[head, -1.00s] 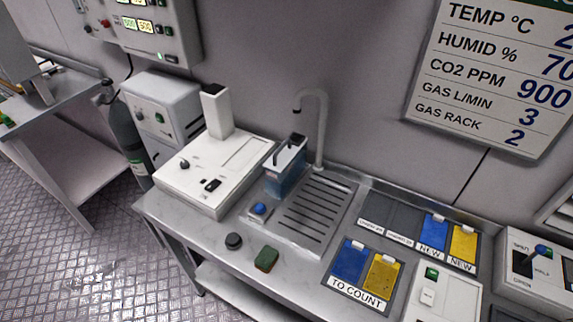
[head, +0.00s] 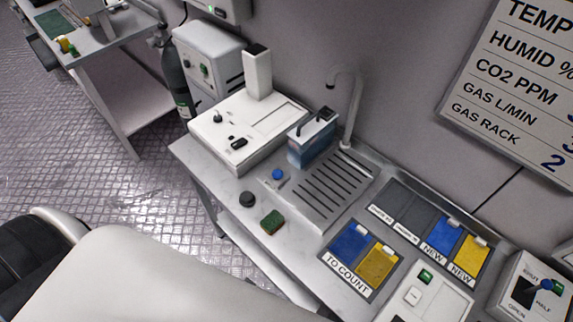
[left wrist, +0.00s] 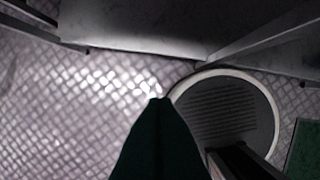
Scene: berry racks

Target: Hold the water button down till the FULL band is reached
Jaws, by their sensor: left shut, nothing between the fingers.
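The blue button (head: 278,174) sits at the near left corner of the slotted drain tray (head: 326,190) on the bench. Nothing touches the button. My left gripper (left wrist: 160,104) shows as a dark green tip in the left wrist view, shut and empty, over the floor. The head view shows only my white arm, not the gripper. My right gripper is out of view.
A white instrument (head: 245,135) stands left of the container. A dark round knob (head: 247,199) and a green sponge-like block (head: 272,222) lie near the bench's front edge. Blue and yellow cards lie in the TO COUNT holder (head: 345,273). The wrist view shows patterned floor (left wrist: 80,110).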

